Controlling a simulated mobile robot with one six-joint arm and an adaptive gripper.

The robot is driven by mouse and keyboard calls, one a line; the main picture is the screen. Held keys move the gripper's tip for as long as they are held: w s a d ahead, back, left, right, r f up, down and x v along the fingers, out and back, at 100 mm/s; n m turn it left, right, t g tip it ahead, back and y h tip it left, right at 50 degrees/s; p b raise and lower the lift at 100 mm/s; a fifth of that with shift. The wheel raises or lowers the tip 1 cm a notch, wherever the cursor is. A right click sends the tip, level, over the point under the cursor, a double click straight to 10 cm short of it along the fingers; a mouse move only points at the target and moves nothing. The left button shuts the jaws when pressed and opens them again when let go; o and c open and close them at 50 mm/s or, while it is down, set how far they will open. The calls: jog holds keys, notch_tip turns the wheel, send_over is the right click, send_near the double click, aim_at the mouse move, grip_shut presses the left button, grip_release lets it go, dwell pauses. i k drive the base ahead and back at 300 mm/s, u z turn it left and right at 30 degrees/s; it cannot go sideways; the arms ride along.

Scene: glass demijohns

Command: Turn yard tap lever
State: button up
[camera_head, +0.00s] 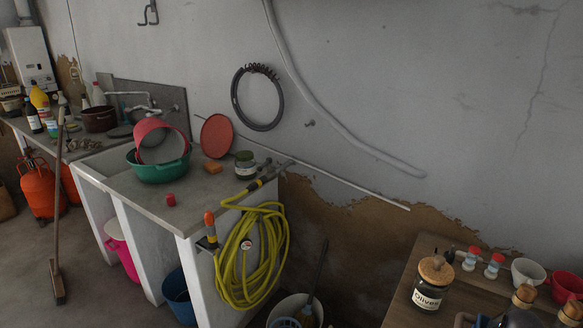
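A grey metal tap (279,168) sticks out from the wall at the right end of the white counter. A yellow hose (250,258) appears to run from it and hangs coiled against the counter's end. The tap is small in the picture, and I cannot make out its lever or which way it points. A separate sink tap (142,105) is farther back on the left. My gripper is not in view.
An orange sponge (213,167), red lid (171,200) and green basin (160,170) sit on the counter. Buckets (295,308) stand below. A wooden table (398,312) with an olive jar (431,284) is at lower right.

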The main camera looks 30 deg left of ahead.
aim_at(268, 159)
jog(key=z, duration=0.4)
jog(key=k, duration=1)
jog(key=u, duration=1.7)
jog(key=i, duration=0.65)
jog(key=z, duration=0.2)
